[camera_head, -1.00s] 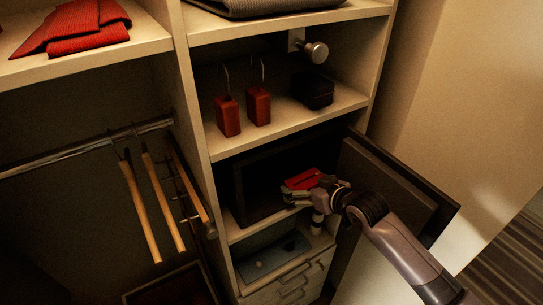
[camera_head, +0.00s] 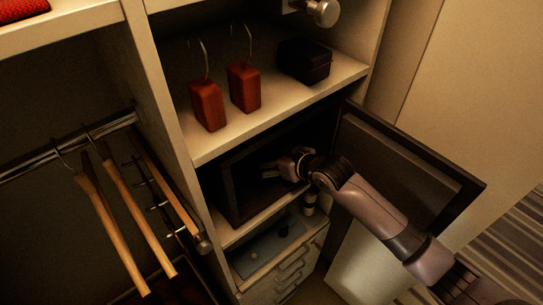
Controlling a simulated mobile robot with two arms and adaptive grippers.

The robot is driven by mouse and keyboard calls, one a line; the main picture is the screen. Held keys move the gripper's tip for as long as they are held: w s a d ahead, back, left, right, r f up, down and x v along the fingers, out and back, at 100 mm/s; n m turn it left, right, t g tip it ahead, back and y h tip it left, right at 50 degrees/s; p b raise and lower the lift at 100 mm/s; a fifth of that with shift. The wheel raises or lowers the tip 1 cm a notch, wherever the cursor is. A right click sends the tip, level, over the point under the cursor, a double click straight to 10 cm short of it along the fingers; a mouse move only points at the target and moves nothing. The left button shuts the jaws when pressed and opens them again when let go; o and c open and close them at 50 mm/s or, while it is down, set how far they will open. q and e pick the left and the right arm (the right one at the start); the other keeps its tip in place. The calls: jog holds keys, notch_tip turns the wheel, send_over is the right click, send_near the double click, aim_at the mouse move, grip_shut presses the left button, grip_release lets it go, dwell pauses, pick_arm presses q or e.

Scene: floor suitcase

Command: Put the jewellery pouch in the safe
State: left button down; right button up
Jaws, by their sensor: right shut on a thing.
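The safe (camera_head: 231,196) is a dark box in the cabinet bay below the shelf of red blocks. Its door (camera_head: 415,165) stands wide open to the right. My right gripper (camera_head: 270,170) reaches in through the safe's opening, with its fingers in the dark interior. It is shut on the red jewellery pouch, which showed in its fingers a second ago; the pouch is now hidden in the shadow. Whether it touches the safe floor cannot be told. My left gripper is not in view.
The shelf above holds two red blocks with hooks (camera_head: 208,104) and a dark box (camera_head: 304,60). Below the safe are a grey-blue tray (camera_head: 268,250) and drawers (camera_head: 290,278). Wooden hangers (camera_head: 118,220) hang from a rail at left. The safe door stands close beside my right arm.

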jog(key=o, duration=0.9)
jog(key=shift+w+a, duration=0.1)
jog(key=shift+o, duration=0.8)
jog(key=shift+s+r, duration=0.15)
jog(key=shift+s, duration=0.05)
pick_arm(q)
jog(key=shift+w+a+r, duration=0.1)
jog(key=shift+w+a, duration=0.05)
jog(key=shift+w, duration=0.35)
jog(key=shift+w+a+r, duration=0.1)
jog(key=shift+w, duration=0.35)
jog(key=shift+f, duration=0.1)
pick_arm(e)
jog(key=shift+s+d+r, duration=0.1)
jog(key=shift+s+d, duration=0.05)
jog(key=shift+d, duration=0.15)
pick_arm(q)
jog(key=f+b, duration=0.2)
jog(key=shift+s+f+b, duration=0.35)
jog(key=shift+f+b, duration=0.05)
pick_arm(e)
jog(key=v, duration=1.1)
jog(key=shift+s, duration=0.2)
